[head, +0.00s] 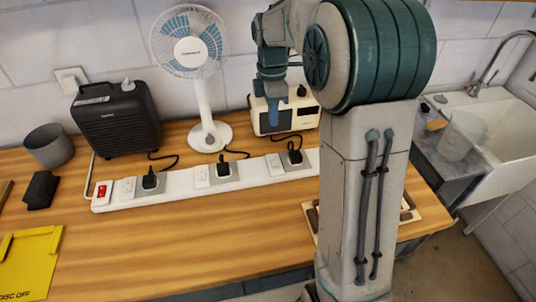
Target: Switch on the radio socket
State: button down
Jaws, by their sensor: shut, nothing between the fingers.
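A long white power strip (186,192) lies on the wooden bench, with several white rocker switches and black plugs in its sockets. The rightmost plug (294,157) has a black cord running up towards the cream radio (309,118). A white switch (274,163) sits just left of that plug; its on or off position is too small to tell. At the left end is a red switch (101,191). My gripper (273,117) points down, shut and empty, in front of the radio and above the strip's right part. It hides part of the radio. My arm hides the strip's right end.
A white fan (204,115) and a black appliance (114,117) stand behind the strip, with cords to the other plugs. Bench front is clear.

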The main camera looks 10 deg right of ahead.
aim_at(275, 164)
jog(key=f, duration=0.4)
jog(key=s+f+p, duration=0.1)
jog(key=f, duration=0.4)
jog(key=f+p, duration=0.1)
jog(key=f, duration=0.4)
jog(key=shift+s+d, duration=0.2)
jog(key=shift+s, duration=0.2)
